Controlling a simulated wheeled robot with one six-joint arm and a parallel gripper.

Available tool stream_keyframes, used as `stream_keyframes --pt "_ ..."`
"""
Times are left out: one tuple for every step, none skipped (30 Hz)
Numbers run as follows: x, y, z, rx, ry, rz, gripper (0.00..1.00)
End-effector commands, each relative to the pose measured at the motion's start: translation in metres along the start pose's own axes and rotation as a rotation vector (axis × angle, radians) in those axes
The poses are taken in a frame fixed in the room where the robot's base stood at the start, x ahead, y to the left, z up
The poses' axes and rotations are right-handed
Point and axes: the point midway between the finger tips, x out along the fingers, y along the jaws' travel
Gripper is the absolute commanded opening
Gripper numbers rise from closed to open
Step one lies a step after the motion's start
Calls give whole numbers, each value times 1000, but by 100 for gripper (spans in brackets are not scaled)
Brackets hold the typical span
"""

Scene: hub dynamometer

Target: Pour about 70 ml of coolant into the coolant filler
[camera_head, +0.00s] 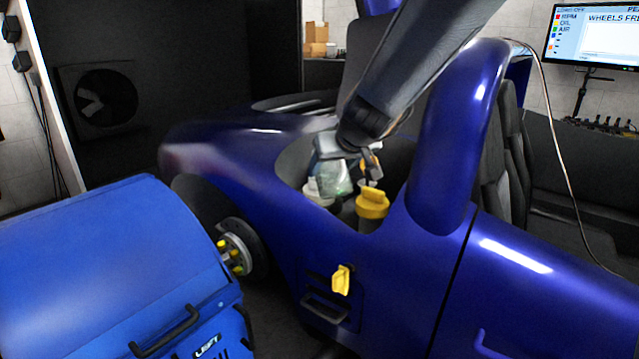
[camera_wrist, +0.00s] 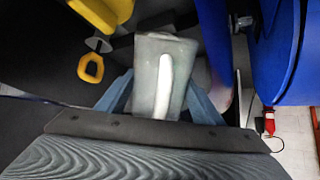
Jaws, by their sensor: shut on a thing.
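My gripper (camera_head: 350,152) is over the open engine bay of the blue car. It is shut on a translucent pale jug (camera_head: 332,178), which looks tilted and has greenish liquid low in it. In the wrist view the jug (camera_wrist: 150,75) sits between the two blue-grey fingers. A pale-topped container (camera_head: 313,190) stands just below and left of the jug; I cannot tell whether the two touch. A yellow-capped neck (camera_head: 372,203) stands to the right. No label shows which is the coolant filler. Whether liquid is flowing cannot be seen.
The blue car body (camera_head: 225,150) surrounds the bay, with a thick blue pillar (camera_head: 450,130) close right of my arm. A blue dynamometer housing (camera_head: 110,270) stands front left by the wheel hub (camera_head: 236,252). A yellow ring (camera_wrist: 91,68) is near the jug in the wrist view.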

Motion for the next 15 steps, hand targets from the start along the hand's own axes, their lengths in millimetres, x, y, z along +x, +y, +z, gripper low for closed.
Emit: stream_keyframes --pt "0 0 0 0 2 0 31" --pt "0 0 0 0 4 0 31" --pt "0 0 0 0 5 0 31" --pt "0 0 0 0 7 0 31" --pt "0 0 0 -1 9 0 31" --pt "0 0 0 -1 13 0 31" --pt "0 0 0 -1 15 -1 31" --pt "1 -1 0 -1 18 -1 31" --pt "1 -1 1 -1 23 -1 31" --pt "1 -1 1 -1 26 -1 31" --pt "1 -1 1 -2 31 -1 31" --pt "1 -1 1 -2 36 -2 31" --pt "1 -2 1 -3 41 -2 31" --pt "1 -2 1 -3 45 -2 31" --pt "1 -2 0 -3 50 -2 31"
